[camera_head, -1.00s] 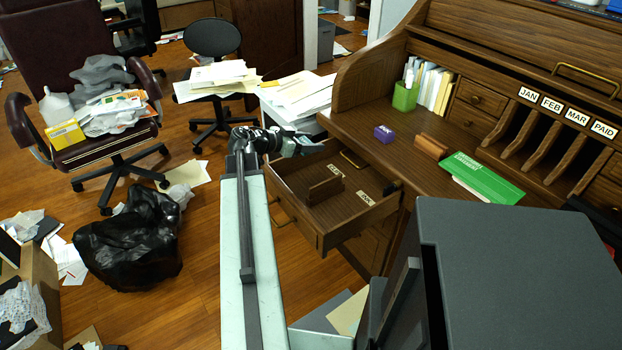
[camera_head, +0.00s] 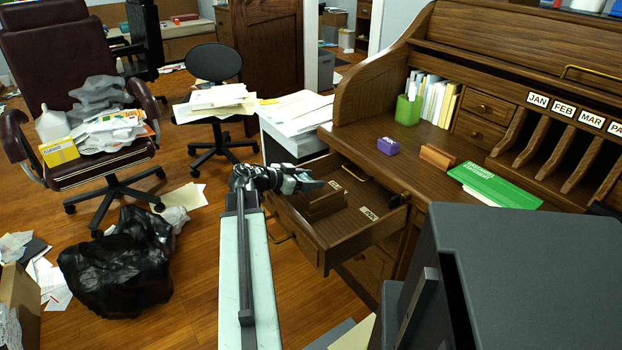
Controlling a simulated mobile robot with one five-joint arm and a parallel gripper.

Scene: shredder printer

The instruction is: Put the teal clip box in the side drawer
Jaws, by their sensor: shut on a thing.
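The side drawer (camera_head: 362,231) of the wooden desk is pulled open, with a low wooden divider and small labels inside. My gripper (camera_head: 304,183) is over the far left part of the drawer, close to the divider. It is shut on the teal clip box (camera_head: 313,184), of which only a small dark teal part shows at the fingertips. My wrist hides the rest of the box. I cannot tell whether the box touches the drawer's floor.
The desktop holds a purple box (camera_head: 388,146), a brown block (camera_head: 436,156), a green box (camera_head: 495,186) and a green holder (camera_head: 408,109). A dark grey machine (camera_head: 530,270) blocks the right foreground. Papers lie on a cabinet (camera_head: 296,140) behind the drawer. A black bag (camera_head: 118,265) lies left.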

